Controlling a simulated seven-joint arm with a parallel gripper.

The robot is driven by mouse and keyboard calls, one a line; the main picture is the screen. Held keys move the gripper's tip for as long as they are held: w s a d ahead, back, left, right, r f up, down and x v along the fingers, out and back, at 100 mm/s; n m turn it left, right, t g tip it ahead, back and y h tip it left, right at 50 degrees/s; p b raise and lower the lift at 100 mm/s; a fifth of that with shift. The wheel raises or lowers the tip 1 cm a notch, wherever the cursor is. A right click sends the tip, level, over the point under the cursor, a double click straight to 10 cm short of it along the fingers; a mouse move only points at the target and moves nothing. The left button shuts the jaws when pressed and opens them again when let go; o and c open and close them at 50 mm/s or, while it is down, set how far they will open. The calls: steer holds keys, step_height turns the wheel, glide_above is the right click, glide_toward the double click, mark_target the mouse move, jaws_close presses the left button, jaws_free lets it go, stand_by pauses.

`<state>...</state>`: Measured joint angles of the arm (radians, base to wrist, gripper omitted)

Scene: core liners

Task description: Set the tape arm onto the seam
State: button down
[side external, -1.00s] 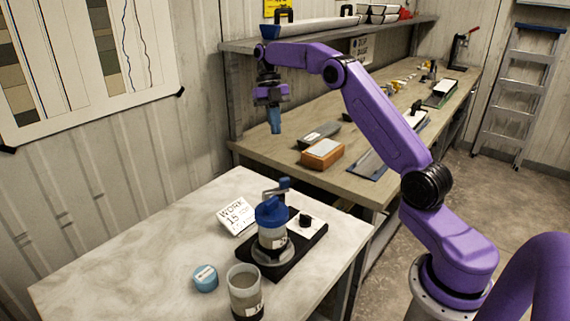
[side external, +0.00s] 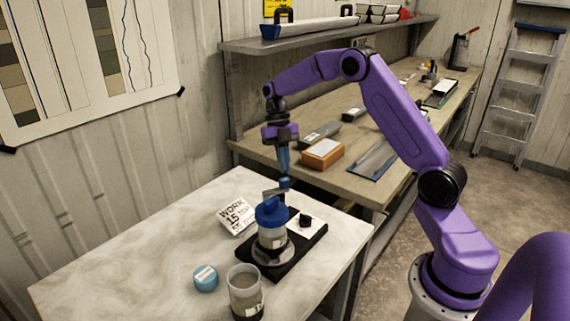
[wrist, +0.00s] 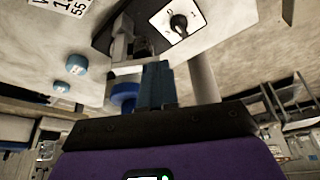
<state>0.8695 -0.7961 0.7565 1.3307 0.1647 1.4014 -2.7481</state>
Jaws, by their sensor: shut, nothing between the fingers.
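A fixture with a black base (side external: 304,239) stands on the pale table. It holds an upright clear liner (side external: 272,239) with a blue cap (side external: 271,211). The seam is not distinguishable.
A white sign (side external: 237,215) is left of the fixture. A dial (side external: 306,220) sits on the base. The table's left side is clear. A wooden bench (side external: 250,150) is behind.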

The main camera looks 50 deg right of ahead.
steer(key=shift+s+a, duration=0.2)
steer(key=shift+s, duration=0.15)
stand_by(0.3)
steer(key=shift+s+m, duration=0.2)
steer(key=shift+m, duration=0.5)
steer(key=shift+s+m+t+y, duration=0.15)
steer(key=shift+m+t+y, duration=0.15)
steer(key=shift+m+y, duration=0.15)
